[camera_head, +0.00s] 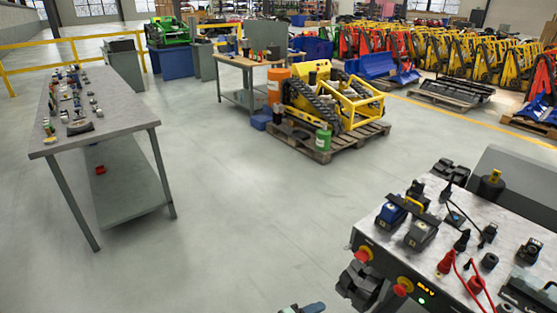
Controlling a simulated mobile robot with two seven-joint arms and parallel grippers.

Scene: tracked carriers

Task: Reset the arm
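No arm or gripper of mine can be clearly made out in the head view. A small grey-blue piece (302,309) pokes in at the bottom edge; it is cut off, and I cannot tell what it is.
A long grey table (120,118) with several small parts stands at the left. A yellow tracked carrier (330,95) rests on a wooden pallet (322,155) at the centre back. Rows of yellow and red machines fill the back right. The middle floor is clear.

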